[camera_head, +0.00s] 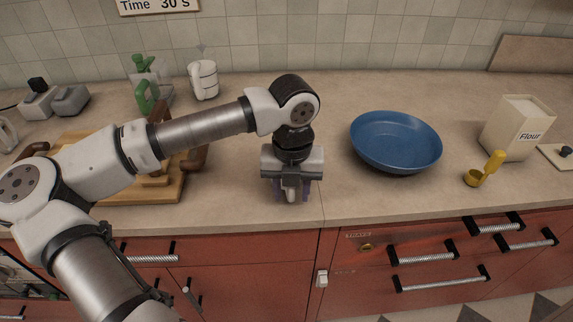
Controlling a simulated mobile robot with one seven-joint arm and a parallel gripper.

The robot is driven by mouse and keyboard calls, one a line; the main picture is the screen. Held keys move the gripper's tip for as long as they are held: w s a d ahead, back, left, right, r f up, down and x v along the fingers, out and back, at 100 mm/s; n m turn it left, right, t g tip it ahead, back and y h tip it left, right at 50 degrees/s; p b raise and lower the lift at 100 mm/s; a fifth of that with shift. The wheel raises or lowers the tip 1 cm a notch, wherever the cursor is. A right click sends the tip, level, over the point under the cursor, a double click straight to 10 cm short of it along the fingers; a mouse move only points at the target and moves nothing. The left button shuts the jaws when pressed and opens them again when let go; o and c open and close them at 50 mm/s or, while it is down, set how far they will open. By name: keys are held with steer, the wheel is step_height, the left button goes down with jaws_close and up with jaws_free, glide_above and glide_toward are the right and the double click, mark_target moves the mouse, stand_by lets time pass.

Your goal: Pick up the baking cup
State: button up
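A yellow cup with an upright handle (475,178), like a measuring scoop, stands on the counter at the right, in front of the flour box. It is the only thing that looks like the baking cup. My gripper (291,196) points down over the front part of the counter near the middle, well to the left of the yellow cup. Its purple-tinted fingers show apart on either side of a pale middle part, and I see nothing held between them. The fingertips are small and partly hidden by the gripper body.
A large blue bowl (396,140) stands between my gripper and the yellow cup. A flour box (517,127) is just behind the cup. A wooden board (150,190) lies behind my arm. The counter's front edge (380,214) is close to my gripper.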

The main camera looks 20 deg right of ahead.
steer(key=shift+f, duration=0.85)
steer(key=shift+c, duration=0.4)
jaws_close()
steer(key=shift+r, duration=0.1)
